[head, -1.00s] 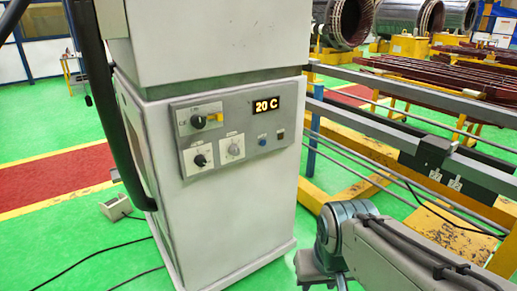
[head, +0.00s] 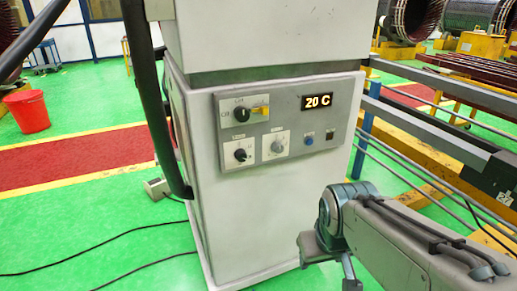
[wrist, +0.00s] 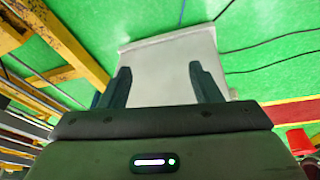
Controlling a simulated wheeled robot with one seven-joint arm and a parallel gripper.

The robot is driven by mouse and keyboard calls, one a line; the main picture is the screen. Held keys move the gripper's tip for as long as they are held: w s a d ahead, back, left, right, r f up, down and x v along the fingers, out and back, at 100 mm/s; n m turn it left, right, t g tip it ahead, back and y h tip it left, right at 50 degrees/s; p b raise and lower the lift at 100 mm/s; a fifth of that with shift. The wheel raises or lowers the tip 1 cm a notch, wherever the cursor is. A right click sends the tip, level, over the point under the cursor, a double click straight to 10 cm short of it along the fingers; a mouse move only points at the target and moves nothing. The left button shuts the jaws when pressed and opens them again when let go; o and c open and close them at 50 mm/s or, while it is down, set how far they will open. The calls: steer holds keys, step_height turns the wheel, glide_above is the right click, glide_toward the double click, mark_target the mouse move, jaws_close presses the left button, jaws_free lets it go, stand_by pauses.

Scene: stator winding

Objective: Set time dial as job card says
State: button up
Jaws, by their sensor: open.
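The control panel (head: 284,119) is on the front of a pale cabinet (head: 260,200). It carries a black knob (head: 241,115) beside a yellow part, a lower black knob (head: 240,155) and a pale grey knob (head: 277,146). Their labels are too small to read, so I cannot tell which is the time dial. A display (head: 317,102) reads "20 C". No job card shows. My gripper shows in the wrist view (wrist: 162,80), its two fingers apart and empty, with a pale surface beyond. In the head view my arm is right of the cabinet, below and apart from the panel.
A blue button (head: 309,140) and a dark switch (head: 330,135) sit right of the knobs. Metal rails and yellow frames (head: 410,170) stand close on the right. A thick black hose (head: 155,100) runs down the cabinet's left side. Cables and a red bucket (head: 27,111) are on the green floor.

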steer(key=w+d+f+n+t+h+b, duration=0.1)
steer(key=w+d+n+t+b, duration=0.15)
steer(key=w+n, duration=0.2)
steer(key=w+d+f+n+t+h+b, duration=0.1)
steer(key=w+n+b, duration=0.25)
steer(key=w, duration=0.25)
steer(key=n+t+y+b, duration=0.9)
steer(key=n+b, duration=0.9)
steer(key=n, duration=1.5)
glide_toward(280, 150)
steer(key=shift+t+h, duration=0.5)
steer(key=shift+t, duration=0.05)
steer(key=x, duration=0.5)
steer(key=p+x, duration=0.1)
steer(key=x, duration=0.2)
steer(key=shift+w+a+f, duration=0.15)
steer(key=shift+a+f, duration=0.05)
steer(key=shift+a, duration=0.3)
steer(key=c, duration=1)
